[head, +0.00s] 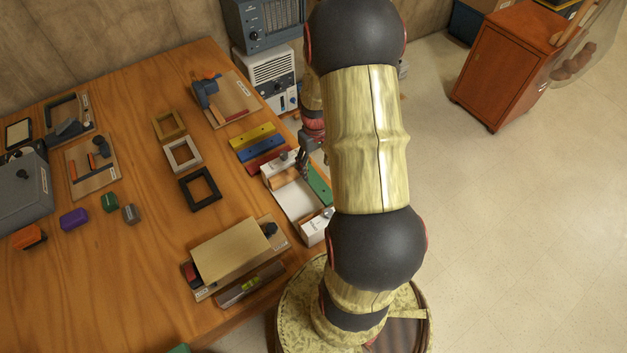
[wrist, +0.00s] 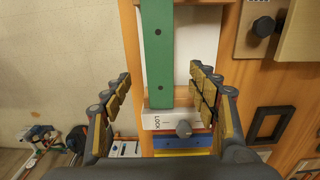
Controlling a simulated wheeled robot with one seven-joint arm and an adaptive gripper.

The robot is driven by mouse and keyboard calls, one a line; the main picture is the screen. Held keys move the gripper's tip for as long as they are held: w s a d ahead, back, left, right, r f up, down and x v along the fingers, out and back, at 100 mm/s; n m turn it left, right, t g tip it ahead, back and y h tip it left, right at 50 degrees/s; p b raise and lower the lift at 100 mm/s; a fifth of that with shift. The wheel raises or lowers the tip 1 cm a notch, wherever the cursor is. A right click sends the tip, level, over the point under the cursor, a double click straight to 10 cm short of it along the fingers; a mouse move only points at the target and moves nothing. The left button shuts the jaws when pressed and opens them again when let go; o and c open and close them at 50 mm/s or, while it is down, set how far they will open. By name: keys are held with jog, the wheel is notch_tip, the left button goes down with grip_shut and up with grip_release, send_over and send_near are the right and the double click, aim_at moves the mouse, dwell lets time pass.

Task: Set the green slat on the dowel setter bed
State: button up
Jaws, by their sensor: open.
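The green slat (head: 319,185) is a long flat bar with dark holes. It lies along the right side of a white tray-like fixture (head: 297,205). In the wrist view the slat (wrist: 157,50) runs up the picture, its near end by a white block marked LOCK (wrist: 158,121) with a grey knob. My gripper (wrist: 160,74) is open, one finger on each side of the slat, with gaps showing. In the head view my gripper (head: 303,160) is at the fixture's far end, partly hidden by my arm. I cannot read which fixture is the dowel setter.
Yellow (head: 252,135), blue (head: 258,146) and red (head: 268,160) slats lie beyond the fixture. Three square frames (head: 200,188) stand left of it. A board-topped fixture (head: 235,252) is at the front, and a blue-clamp fixture (head: 225,100) at the back.

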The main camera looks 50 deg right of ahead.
aim_at(316, 180)
notch_tip(316, 180, down, 2)
jog(key=shift+d+f, duration=0.1)
jog(key=shift+d, duration=0.05)
jog(key=shift+f+b, duration=1.1)
jog(key=shift+f, duration=1.6)
jog(key=shift+s, duration=0.1)
jog(key=shift+c, duration=0.3)
jog(key=c, duration=1.1)
jog(key=shift+r, duration=0.1)
jog(key=shift+c, duration=1.2)
